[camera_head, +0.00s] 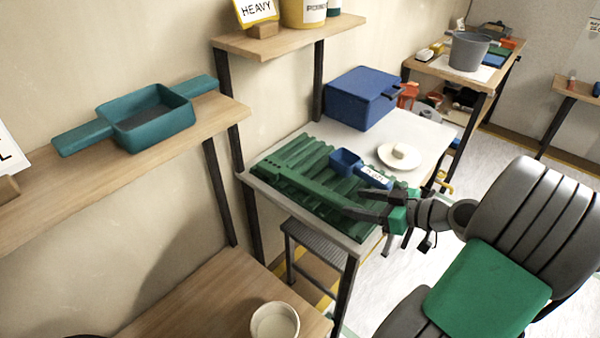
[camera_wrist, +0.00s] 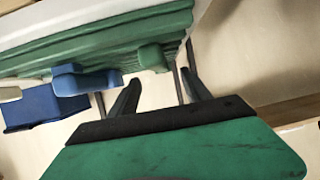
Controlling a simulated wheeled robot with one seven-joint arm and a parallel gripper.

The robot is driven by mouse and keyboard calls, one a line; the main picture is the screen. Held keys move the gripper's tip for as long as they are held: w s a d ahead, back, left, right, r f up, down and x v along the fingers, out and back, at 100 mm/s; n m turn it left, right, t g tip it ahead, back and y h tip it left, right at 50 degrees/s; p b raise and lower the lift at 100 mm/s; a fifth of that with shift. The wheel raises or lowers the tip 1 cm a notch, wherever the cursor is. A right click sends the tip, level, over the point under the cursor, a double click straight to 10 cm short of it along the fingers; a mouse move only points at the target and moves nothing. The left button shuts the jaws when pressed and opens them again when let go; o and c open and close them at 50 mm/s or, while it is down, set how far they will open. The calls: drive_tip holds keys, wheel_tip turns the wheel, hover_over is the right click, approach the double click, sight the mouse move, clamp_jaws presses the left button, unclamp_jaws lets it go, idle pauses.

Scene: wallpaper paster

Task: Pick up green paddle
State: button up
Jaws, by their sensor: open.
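A long green piece that looks like the green paddle (camera_head: 308,190) lies on a green ribbed rack (camera_head: 290,155) on the white table. Green on green, its outline is hard to tell apart from the rack. My gripper (camera_head: 350,203) reaches in from the right over the rack's front right part, its dark fingers apart and pointing left. In the wrist view, the two fingers (camera_wrist: 160,87) are spread with nothing between them. A rounded green end (camera_wrist: 152,57), probably the paddle's, shows just beyond the fingertips. I cannot tell whether they touch it.
A small blue cup (camera_head: 345,162) and a blue labelled piece (camera_head: 374,177) sit close beside my gripper. A white plate (camera_head: 399,157) and a large blue box (camera_head: 360,98) stand behind. A shelf with a teal tray (camera_head: 150,118) is at left.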

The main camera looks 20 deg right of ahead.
sight(336, 196)
drive_tip(key=shift+w, duration=0.35)
drive_tip(key=shift+w+a+f, duration=0.15)
drive_tip(key=shift+w+a, duration=0.1)
drive_tip(key=shift+w, duration=0.1)
drive_tip(key=x, duration=0.7)
drive_tip(key=shift+a, duration=0.1)
drive_tip(key=shift+s, duration=0.1)
drive_tip(key=shift+c, duration=0.4)
clamp_jaws()
